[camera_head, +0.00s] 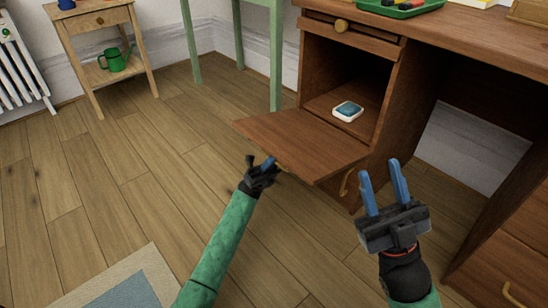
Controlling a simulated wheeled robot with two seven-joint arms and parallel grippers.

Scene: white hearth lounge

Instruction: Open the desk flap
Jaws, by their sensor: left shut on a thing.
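The desk flap (302,143) is a brown wooden panel, folded down and roughly level in front of an open compartment of the desk (480,43). Inside the compartment lies a small white and blue item (348,111). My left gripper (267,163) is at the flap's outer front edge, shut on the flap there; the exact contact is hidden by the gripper. My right gripper (382,180) is open and empty, its two blue fingers apart, in front of the desk to the right of the flap.
A green tray (400,8) stands on the desk top. A green-legged table (273,60), a small wooden stand (103,20) with a green watering can (115,60) and a radiator (22,70) stand behind.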

